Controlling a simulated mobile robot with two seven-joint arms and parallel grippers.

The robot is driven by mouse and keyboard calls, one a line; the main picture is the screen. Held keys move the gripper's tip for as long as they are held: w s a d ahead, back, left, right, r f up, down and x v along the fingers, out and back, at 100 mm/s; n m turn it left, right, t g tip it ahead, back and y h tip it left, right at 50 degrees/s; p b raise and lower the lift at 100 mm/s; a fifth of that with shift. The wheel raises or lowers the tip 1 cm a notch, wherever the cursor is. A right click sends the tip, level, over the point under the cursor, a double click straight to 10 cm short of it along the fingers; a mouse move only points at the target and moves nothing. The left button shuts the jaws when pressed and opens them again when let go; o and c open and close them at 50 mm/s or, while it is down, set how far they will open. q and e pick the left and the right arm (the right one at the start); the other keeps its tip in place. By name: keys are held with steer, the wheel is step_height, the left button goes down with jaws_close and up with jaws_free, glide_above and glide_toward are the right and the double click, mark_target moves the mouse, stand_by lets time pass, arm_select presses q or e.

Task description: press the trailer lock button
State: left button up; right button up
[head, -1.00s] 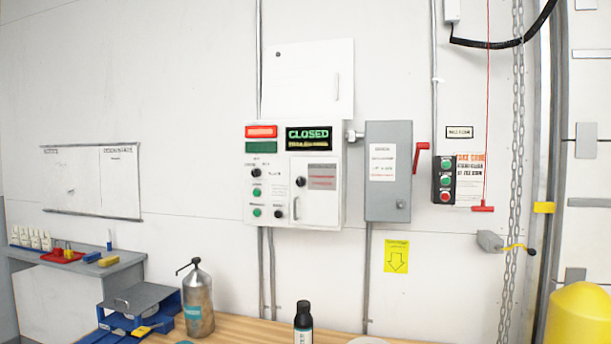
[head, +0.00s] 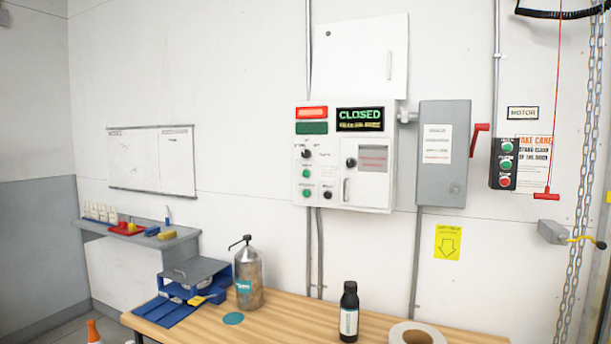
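A white control panel (head: 299,188) is mounted on the wall right of centre in the head view. It has a red and a green indicator plate, and a dark display (head: 360,119) reading CLOSED in green. On its left side are a black knob (head: 306,154), two green buttons, the upper (head: 306,173) and the lower (head: 306,193), and a black knob or button (head: 327,195). Their labels are too small to read, so I cannot tell which one is the trailer lock button. Another black knob (head: 351,162) sits on the panel's small door. Neither gripper is in view.
A wooden bench (head: 290,318) below the panel holds a metal pump can (head: 249,278), a dark bottle (head: 349,312), a tape roll (head: 418,335) and a blue organiser (head: 166,311). A grey switch box (head: 457,187) with a red lever (head: 477,138) is right of the panel.

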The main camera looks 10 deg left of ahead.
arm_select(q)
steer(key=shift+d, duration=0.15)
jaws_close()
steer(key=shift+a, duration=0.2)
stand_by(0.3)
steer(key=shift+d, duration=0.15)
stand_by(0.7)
